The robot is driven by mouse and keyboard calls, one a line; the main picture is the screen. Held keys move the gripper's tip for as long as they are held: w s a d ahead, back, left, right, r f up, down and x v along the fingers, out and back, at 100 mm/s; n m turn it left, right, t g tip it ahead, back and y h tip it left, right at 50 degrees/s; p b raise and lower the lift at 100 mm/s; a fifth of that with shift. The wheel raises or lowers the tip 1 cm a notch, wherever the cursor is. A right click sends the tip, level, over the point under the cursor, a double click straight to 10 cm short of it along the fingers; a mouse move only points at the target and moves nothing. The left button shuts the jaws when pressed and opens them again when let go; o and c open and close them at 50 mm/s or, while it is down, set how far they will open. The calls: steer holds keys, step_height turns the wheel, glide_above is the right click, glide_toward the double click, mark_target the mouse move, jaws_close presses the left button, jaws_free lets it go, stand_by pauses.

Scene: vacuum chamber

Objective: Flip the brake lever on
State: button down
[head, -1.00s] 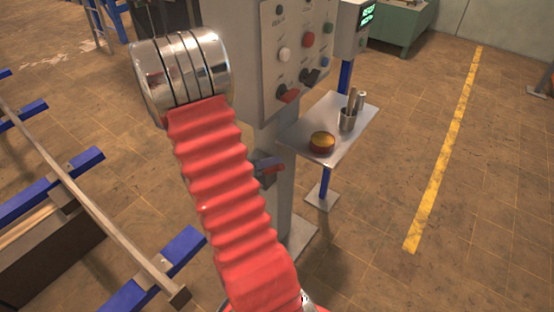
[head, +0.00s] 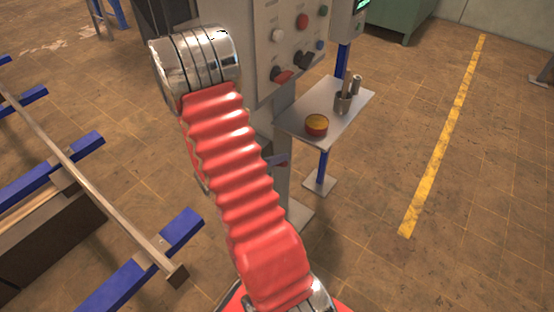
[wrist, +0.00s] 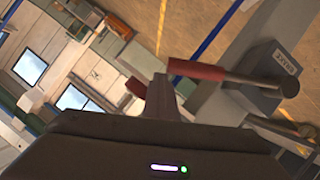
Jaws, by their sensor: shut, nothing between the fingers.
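The brake lever shows in the wrist view with a red grip (wrist: 196,70) and a metal rod running right to a grey box (wrist: 272,66) labelled BRAKE. My gripper (wrist: 160,82) is shut and empty, its tip just left of and below the end of the red grip. I cannot tell whether they touch. In the head view, a small part of the lever (head: 281,163) shows on the pedestal, beside my red-sleeved arm. My arm hides the rest of it, and the gripper is out of sight there.
The grey control panel (head: 290,45) with knobs and buttons stands above the lever. A small metal shelf (head: 345,115) holds a round tin (head: 316,125) and a cup of tools (head: 343,102). A rack with blue beams (head: 125,285) lies at left. Floor at right is clear.

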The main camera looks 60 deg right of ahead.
steer(key=shift+s+a+f, duration=0.25)
steer(key=shift+s+f, duration=0.3)
steer(key=shift+r, duration=0.1)
steer(key=w+a+r, duration=0.4)
steer(key=a+r, duration=0.3)
steer(key=r, duration=0.1)
steer(key=shift+a+r, duration=0.3)
steer(key=shift+a, duration=0.05)
stand_by(0.6)
